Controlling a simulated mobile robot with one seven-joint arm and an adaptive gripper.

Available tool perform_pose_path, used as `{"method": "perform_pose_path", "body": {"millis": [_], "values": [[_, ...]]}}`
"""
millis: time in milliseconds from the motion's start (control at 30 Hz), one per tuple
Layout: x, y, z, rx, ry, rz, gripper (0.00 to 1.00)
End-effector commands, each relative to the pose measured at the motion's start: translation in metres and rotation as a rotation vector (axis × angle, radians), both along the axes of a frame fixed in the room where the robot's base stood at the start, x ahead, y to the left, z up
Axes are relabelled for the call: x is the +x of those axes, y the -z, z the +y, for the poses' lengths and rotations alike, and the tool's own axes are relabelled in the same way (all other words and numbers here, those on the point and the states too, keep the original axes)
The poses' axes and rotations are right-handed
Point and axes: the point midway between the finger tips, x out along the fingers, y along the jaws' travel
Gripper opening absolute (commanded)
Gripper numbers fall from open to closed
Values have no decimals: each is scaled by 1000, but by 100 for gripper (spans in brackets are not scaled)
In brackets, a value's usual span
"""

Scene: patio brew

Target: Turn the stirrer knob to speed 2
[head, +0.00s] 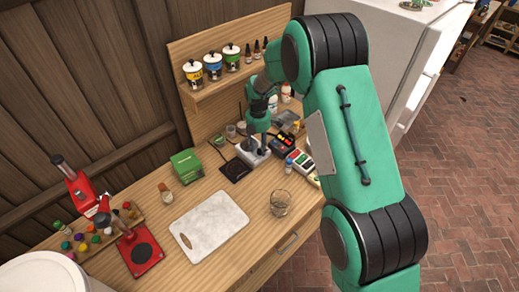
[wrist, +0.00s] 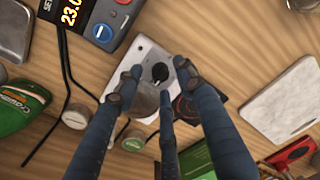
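The stirrer is a small pale box (wrist: 147,52) with a black round knob (wrist: 160,72) on its face and a round grey plate, partly hidden by my fingers. In the head view the stirrer (head: 249,153) sits on the bench, just below my gripper (head: 258,122). In the wrist view my gripper (wrist: 157,77) is open, with dark fingertips on the left and right of the knob and another finger below it. I cannot tell whether any finger touches the knob. The knob's pointer and speed marks are too small to read.
A controller (wrist: 95,18) with a lit display lies close beside the stirrer. A dark square pad (head: 236,168), a green box (head: 187,165), a pale cutting board (head: 209,224) and a glass beaker (head: 280,203) stand around. A shelf (head: 225,84) with canisters rises behind.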

Motion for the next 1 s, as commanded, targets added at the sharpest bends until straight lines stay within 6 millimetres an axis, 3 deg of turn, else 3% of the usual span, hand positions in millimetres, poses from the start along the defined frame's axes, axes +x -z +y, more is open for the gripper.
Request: {"method": "perform_pose_path", "body": {"millis": [200, 500, 700, 1000], "values": [[-1, 11, 0, -1, 0, 1, 38], [-1, 12, 0, -1, 0, 1, 38], [-1, 12, 0, -1, 0, 1, 0], [0, 11, 0, 0, 13, 0, 0]]}}
